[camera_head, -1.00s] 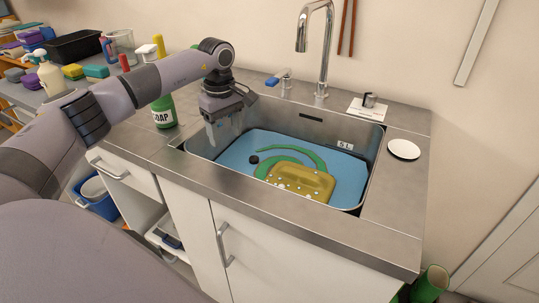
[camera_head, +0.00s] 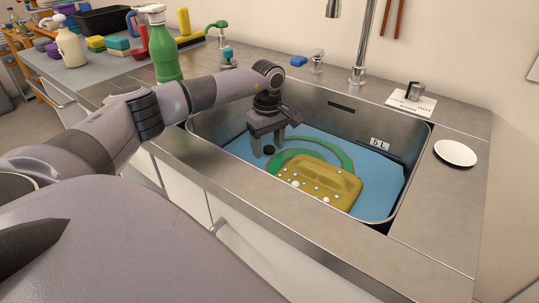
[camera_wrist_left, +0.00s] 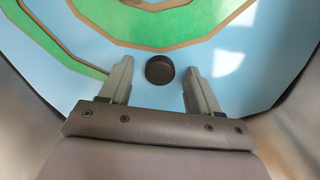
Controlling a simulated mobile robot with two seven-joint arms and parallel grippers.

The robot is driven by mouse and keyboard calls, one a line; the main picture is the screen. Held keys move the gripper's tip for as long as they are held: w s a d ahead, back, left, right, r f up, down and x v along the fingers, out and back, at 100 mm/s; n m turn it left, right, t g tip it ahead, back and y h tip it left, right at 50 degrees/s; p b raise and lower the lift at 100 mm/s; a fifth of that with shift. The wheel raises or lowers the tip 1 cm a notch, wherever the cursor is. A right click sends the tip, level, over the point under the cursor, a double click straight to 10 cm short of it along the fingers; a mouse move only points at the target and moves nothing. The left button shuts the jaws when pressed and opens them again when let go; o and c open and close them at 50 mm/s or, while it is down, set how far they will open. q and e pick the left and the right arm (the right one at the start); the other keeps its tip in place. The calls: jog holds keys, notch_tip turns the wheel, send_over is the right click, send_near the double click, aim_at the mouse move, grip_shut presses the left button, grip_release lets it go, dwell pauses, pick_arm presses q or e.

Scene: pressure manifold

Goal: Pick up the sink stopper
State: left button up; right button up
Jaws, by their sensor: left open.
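The sink stopper, a small black round disc (camera_head: 269,150), lies in the blue-floored sink (camera_head: 392,182). In the left wrist view the stopper (camera_wrist_left: 160,70) sits between my two fingers, slightly beyond their tips, with space on both sides. My left gripper (camera_head: 267,151) is open, pointing down into the sink over the stopper; in the wrist view its fingers (camera_wrist_left: 159,66) are spread and empty. I cannot tell the exact height of the fingertips above the stopper. My right gripper is not in view.
A yellow sponge-like block (camera_head: 322,182) and a green curved band (camera_head: 335,150) lie in the sink near the stopper. Sink walls surround the gripper. A faucet (camera_head: 363,45) stands behind; a green soap bottle (camera_head: 166,50) and white disc (camera_head: 456,153) are on the counter.

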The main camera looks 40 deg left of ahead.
pick_arm(q)
jog(key=shift+f, duration=0.6)
jog(key=c, duration=1.1)
jog(key=shift+o, duration=0.2)
jog(key=shift+r, duration=0.1)
